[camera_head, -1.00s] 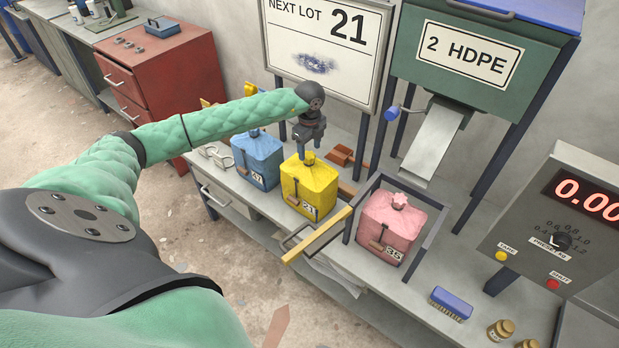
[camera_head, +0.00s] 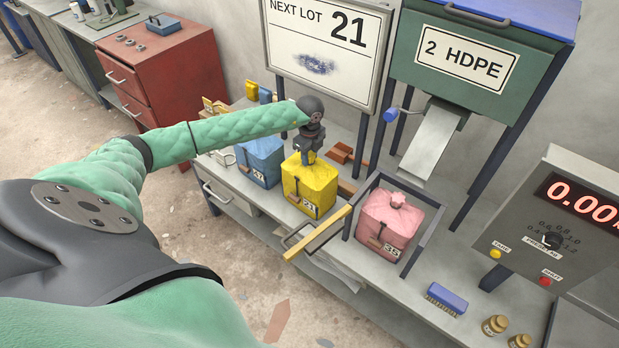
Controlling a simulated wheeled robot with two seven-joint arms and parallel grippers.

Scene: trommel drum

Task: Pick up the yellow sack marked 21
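The yellow sack (camera_head: 310,187) stands upright on the bench, with a tag reading 21 low on its front. It sits between a blue sack (camera_head: 259,160) with a tag that looks like 47 and a pink sack (camera_head: 388,226) tagged 35. My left gripper (camera_head: 309,158) points down at the top of the yellow sack, right at its neck. The fingertips are small and partly hidden there, so I cannot tell if they are closed on it. My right gripper is not in view.
A chute (camera_head: 433,142) hangs from the green 2 HDPE hopper (camera_head: 470,60) behind. A board (camera_head: 325,45) reads NEXT LOT 21. A blue brush (camera_head: 446,299) and brown jars lie at the right front.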

